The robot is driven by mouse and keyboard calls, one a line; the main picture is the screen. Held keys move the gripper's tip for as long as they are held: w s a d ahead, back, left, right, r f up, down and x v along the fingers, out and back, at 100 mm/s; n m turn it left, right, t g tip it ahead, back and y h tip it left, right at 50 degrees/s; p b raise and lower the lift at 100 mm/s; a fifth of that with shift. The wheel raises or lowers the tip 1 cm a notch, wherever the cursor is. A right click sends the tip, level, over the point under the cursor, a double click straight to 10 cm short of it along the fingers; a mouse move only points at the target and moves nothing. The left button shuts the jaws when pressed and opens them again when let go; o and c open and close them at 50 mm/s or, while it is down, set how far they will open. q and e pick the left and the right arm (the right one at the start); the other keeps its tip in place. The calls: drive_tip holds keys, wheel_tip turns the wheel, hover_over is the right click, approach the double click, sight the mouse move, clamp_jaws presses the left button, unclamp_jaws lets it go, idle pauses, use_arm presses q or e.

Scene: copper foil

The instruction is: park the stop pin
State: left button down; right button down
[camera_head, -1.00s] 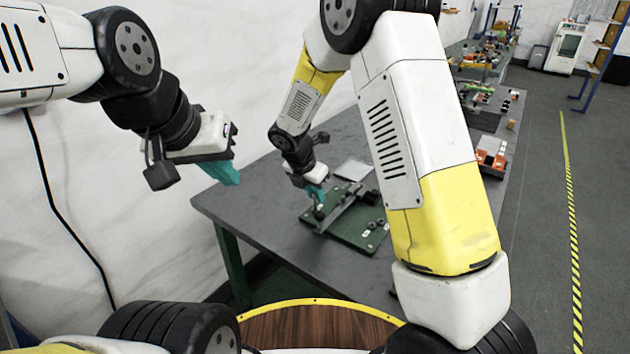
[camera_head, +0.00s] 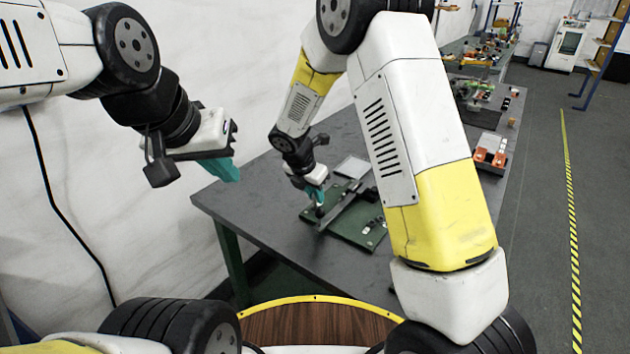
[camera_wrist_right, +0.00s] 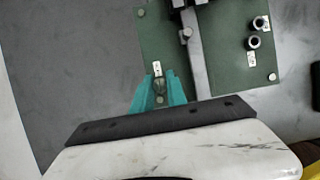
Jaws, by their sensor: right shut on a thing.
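My right gripper (camera_head: 318,197) is low over the left part of the green board (camera_head: 349,237) on the table. In the right wrist view its teal fingers (camera_wrist_right: 159,92) are closed around a small dark pin (camera_wrist_right: 159,86), seen nearly end-on and mostly hidden. The fingers are just beside a small white label (camera_wrist_right: 157,69) on the board. I cannot tell whether the pin touches the board. Two round collars (camera_wrist_right: 254,42) with white labels stand on the board's right side. My left gripper (camera_head: 226,170) hangs in the air left of the table; its jaw gap is not clear.
A grey rail (camera_wrist_right: 194,55) runs along the board, right of the gripper. A pale flat tray (camera_head: 352,167) lies behind the board. An orange-and-white item (camera_head: 490,150) sits at the table's right. The grey tabletop (camera_head: 270,215) left of the board is clear.

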drive_tip(key=shift+f, duration=0.25)
idle(0.4)
drive_tip(key=c, duration=1.6)
unclamp_jaws()
drive_tip(key=shift+c, duration=0.2)
drive_tip(key=shift+r, duration=0.1)
drive_tip(key=shift+r, duration=1.45)
drive_tip(key=o, duration=0.5)
drive_tip(key=shift+o, duration=0.2)
drive_tip(key=shift+r, duration=2)
